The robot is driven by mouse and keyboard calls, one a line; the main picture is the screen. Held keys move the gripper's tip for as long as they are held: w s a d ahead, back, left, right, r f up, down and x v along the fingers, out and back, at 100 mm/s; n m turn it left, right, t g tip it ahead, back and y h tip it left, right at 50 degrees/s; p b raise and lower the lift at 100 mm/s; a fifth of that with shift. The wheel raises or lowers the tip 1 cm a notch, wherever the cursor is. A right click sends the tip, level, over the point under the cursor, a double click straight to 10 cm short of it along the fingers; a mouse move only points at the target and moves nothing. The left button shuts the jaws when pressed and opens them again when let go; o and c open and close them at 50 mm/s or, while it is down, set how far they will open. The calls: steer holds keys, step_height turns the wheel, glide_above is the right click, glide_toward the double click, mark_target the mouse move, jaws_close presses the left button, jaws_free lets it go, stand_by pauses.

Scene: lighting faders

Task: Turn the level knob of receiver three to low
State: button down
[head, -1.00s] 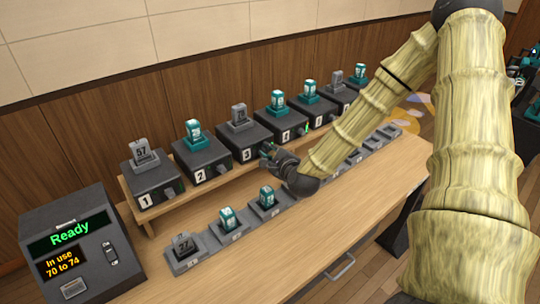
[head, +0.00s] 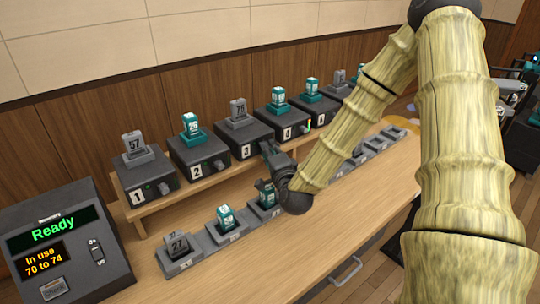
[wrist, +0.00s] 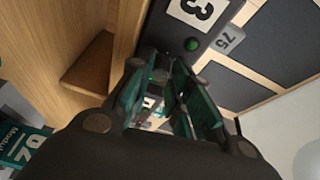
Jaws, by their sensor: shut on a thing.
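Receiver three (head: 243,135) is a dark box marked 3 on the raised wooden shelf, with a grey tag reading 75 on top. Its 3 label (wrist: 197,10) and a green light (wrist: 192,44) show in the wrist view. My gripper (head: 268,150) is at the front right of this box, where its level knob sits. In the wrist view my gripper (wrist: 178,80) has its teal-padded fingers reaching to the box face just under the green light. It is shut on the knob, which the fingers hide. The knob's setting cannot be seen.
Receivers one (head: 147,172) and two (head: 197,152) stand left of it, and receiver four (head: 285,120) stands close on the right. A row of grey cradles (head: 232,233) lies below on the desk (head: 250,265). A console (head: 65,245) reads Ready at the left.

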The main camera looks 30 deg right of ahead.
steer(key=shift+f+n+b, duration=0.1)
steer(key=shift+n+b, duration=0.2)
steer(key=shift+n, duration=0.2)
steer(key=c, duration=1.3)
jaws_free()
steer(key=shift+v, duration=4.05)
steer(key=shift+f, duration=0.15)
